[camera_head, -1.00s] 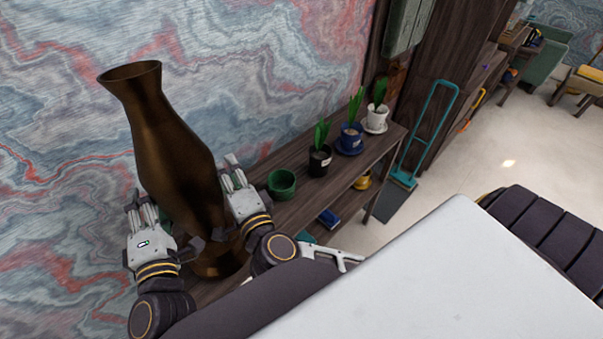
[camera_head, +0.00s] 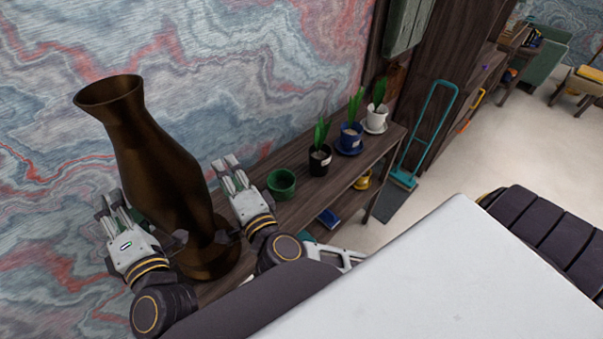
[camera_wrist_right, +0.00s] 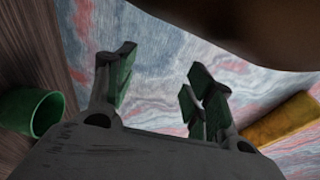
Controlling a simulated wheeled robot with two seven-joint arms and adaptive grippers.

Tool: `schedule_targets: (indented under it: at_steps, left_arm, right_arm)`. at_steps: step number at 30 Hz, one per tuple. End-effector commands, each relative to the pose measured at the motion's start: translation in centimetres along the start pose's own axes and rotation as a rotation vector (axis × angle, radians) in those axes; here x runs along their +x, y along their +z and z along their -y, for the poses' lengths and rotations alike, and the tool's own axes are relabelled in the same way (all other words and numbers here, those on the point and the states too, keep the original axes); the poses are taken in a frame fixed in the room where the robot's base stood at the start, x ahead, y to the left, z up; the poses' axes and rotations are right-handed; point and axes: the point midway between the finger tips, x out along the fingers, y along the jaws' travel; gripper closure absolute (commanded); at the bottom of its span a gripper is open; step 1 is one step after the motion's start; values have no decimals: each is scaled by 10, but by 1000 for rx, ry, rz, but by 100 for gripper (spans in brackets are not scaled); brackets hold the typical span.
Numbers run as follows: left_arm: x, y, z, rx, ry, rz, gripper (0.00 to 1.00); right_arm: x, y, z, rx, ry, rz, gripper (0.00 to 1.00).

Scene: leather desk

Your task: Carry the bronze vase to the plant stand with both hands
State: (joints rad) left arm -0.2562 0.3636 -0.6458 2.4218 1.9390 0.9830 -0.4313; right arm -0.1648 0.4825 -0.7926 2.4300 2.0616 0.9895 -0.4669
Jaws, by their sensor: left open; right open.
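The tall bronze vase (camera_head: 160,165) stands at the near end of the plant stand (camera_head: 305,200), its flared foot low against the wood. My left gripper (camera_head: 112,210) is open at the vase's left side. My right gripper (camera_head: 229,175) is open at its right side, with a gap between its upper fingers and the vase. In the right wrist view, the fingers of my right gripper (camera_wrist_right: 160,85) are spread with only wall between them. The brown vase body (camera_wrist_right: 250,30) fills the top right there. The exact contact under the vase's foot is partly hidden.
A green pot (camera_head: 282,184) sits close right of my right gripper. Potted plants in black (camera_head: 319,162), blue (camera_head: 349,140) and white (camera_head: 376,119) pots line the stand farther along. The marbled wall (camera_head: 250,70) is close behind. A teal trolley (camera_head: 425,130) stands beyond.

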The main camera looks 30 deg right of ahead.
Motion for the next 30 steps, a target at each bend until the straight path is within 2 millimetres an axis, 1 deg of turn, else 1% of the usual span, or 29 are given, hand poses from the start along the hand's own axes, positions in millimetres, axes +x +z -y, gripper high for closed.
schedule_targets:
  at_steps: [4, 12, 13, 18, 30]
  left_arm:
    - [1, -3, 0, 0, 3, -15, 46]
    - [1, -4, 0, 0, 3, -16, 46]
    - [1, -4, 0, 0, 3, -16, 45]
    - [1, -4, 0, 0, 3, -16, 25]
    - [2, -5, 0, 1, 3, -16, 25]
  right_arm:
    - [0, 0, 0, 0, 0, 1, 46]
    - [0, 0, 0, -1, 0, 1, 46]
    - [0, 0, 0, -1, 0, 1, 45]
    - [0, 0, 0, -1, 0, 1, 25]
    - [0, 0, 1, -1, 0, 1, 25]
